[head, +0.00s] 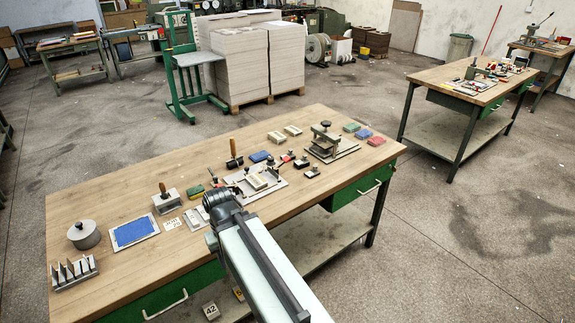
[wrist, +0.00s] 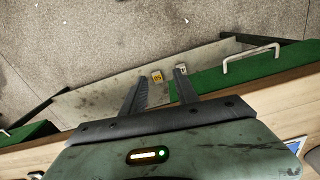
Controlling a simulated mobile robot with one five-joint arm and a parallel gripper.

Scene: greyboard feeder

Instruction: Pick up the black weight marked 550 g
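I cannot make out a black weight marked 550 g in either view; no such marking is readable. Small dark pieces (head: 312,172) stand on the workbench (head: 120,200) in the head view, too small to identify. In the wrist view my gripper (wrist: 161,77) has its two fingers apart with nothing held between them. It points down past the bench's front edge toward the lower shelf (wrist: 95,95). A yellow marked block (wrist: 157,76) shows between the fingertips, lying beyond them on the shelf. My gripper's fingers are not visible in the head view.
A grey block marked 42 (head: 211,311) lies on the lower shelf. The bench holds a grey round pot (head: 84,235), a blue sheet (head: 133,231), a wood-handled block (head: 166,201) and a press (head: 326,143). Green drawers (head: 362,187) have protruding handles. Another bench (head: 440,75) stands right.

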